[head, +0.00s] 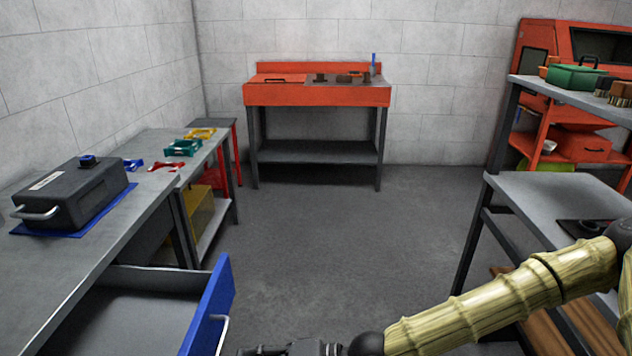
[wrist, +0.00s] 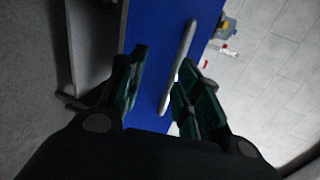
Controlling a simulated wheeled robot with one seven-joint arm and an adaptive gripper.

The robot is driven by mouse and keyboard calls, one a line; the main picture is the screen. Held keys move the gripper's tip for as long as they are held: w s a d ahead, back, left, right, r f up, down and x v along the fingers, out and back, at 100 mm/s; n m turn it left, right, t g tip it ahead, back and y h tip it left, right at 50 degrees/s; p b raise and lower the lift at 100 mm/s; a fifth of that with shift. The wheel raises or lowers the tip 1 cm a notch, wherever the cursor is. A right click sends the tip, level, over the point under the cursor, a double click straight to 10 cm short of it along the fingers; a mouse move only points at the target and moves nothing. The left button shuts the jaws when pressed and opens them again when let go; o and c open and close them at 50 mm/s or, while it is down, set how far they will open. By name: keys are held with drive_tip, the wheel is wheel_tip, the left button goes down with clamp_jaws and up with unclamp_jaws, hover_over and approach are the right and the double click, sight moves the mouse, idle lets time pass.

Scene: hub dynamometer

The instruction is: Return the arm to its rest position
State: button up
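My arm (head: 510,295) reaches in from the lower right of the head view, bent low toward the open drawer. My gripper (wrist: 160,75) is open in the wrist view, with two dark green-padded fingers spread apart. The blue drawer front (wrist: 150,40) lies beyond the fingers, and its pale bar handle (wrist: 180,62) shows in the gap, nearer the right finger. I cannot tell whether the finger touches it. In the head view the drawer (head: 150,308) is pulled out, looks empty, and its handle (head: 222,335) is partly cut off. The fingertips are not clear there.
A left bench (head: 130,225) carries a dark case (head: 72,193) on a blue mat and several coloured parts. An orange workbench (head: 318,95) stands at the back. A grey table (head: 560,205) stands right, near my arm. The middle floor (head: 330,240) is clear.

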drive_tip(key=s+d+f+m+h, duration=0.1)
drive_tip(key=s+d+f+h, duration=0.45)
drive_tip(key=f, duration=0.65)
drive_tip(key=s+d+f+m+h, duration=0.1)
drive_tip(key=s+d+f+h, duration=0.1)
drive_tip(key=s+d+f, duration=0.8)
drive_tip(key=d+f+n+h, duration=0.1)
drive_tip(key=d+f+h, duration=0.35)
drive_tip(key=d, duration=0.55)
drive_tip(key=d+f+n+h, duration=0.1)
drive_tip(key=d+f+h, duration=0.3)
drive_tip(key=d, duration=0.6)
wheel_tip(320, 180, up, 13)
drive_tip(key=p, duration=1.4)
drive_tip(key=shift+w+d+y, duration=0.2)
drive_tip(key=shift+w+y, duration=0.05)
drive_tip(key=shift+y, duration=0.15)
